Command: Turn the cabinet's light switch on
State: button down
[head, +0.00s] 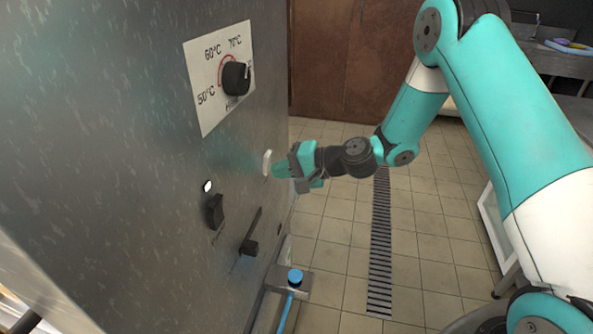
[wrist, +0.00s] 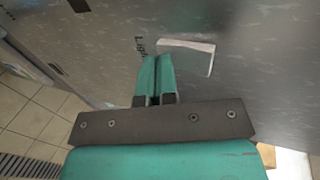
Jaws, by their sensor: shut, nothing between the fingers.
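The light switch (head: 267,162) is a small white plate on the metal cabinet front (head: 120,150). In the wrist view it is a pale, slightly raised rectangle (wrist: 187,56) with a dark label reading "Light" beside it. My gripper (head: 277,169) is shut and empty, its teal fingers pointing at the cabinet right by the switch. In the wrist view the fingertips (wrist: 156,62) lie just left of the plate. I cannot tell whether they touch it or the panel. The switch's on or off position is not clear.
A black temperature dial (head: 236,78) sits above on a white plate. A black rocker (head: 215,211) with a small white lamp (head: 208,186) and a black slider (head: 249,247) are lower. Tiled floor (head: 425,230) is free.

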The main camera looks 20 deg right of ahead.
jog(key=shift+a+r+p, duration=0.25)
jog(key=shift+r+p, duration=0.45)
jog(key=shift+r, duration=0.45)
jog(key=shift+d, duration=0.1)
jog(key=shift+s+d, duration=0.2)
jog(key=shift+d, duration=0.1)
jog(key=b+v, duration=0.2)
jog(key=v, duration=1.1)
jog(key=shift+d+f, duration=0.2)
jog(key=shift+f, duration=0.05)
